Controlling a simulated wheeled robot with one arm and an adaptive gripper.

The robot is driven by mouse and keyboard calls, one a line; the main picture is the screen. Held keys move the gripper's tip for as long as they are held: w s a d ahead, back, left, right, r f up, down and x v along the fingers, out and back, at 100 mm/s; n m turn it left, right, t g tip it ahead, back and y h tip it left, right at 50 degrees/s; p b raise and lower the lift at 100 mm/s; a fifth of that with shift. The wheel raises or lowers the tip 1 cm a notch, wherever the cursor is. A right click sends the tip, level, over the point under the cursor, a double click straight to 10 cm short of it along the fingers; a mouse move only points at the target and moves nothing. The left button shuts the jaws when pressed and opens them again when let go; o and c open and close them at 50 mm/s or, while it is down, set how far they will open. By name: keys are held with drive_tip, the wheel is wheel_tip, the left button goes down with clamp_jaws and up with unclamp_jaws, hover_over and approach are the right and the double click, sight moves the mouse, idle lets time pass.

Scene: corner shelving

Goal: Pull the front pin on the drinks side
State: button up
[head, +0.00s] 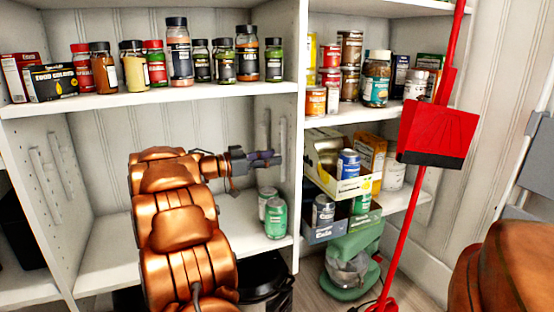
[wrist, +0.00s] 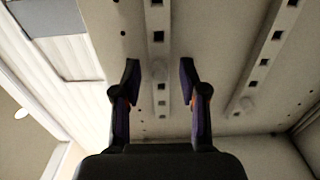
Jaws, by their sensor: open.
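My gripper (head: 264,158) is open beside the right side panel (head: 292,190) of the middle bay, above the drink cans. In the wrist view, my gripper (wrist: 160,80) faces that panel with its two fingers apart. A small pale round pin (wrist: 159,70) shows on the nearer holed strip (wrist: 158,30), in the gap between the fingertips. I see no contact. A second pale pin (wrist: 246,104) shows on the other strip (wrist: 280,30), to the right. The pins are too small to make out in the head view. Green drink cans (head: 275,219) stand below my gripper.
A shelf with jars (head: 190,94) runs above my arm. The lower shelf (head: 110,247) is mostly bare left of the cans. Right of the panel are shelves with tins and a carton (head: 342,185) of cans. A red dustpan (head: 437,130) stands at the right.

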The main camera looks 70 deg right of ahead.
drive_tip(key=shift+c, duration=0.2)
clamp_jaws()
idle(0.4)
drive_tip(key=shift+w+a, duration=0.1)
idle(0.3)
drive_tip(key=shift+b+v, duration=0.65)
drive_tip(key=shift+v, duration=0.25)
drive_tip(key=shift+v, duration=2)
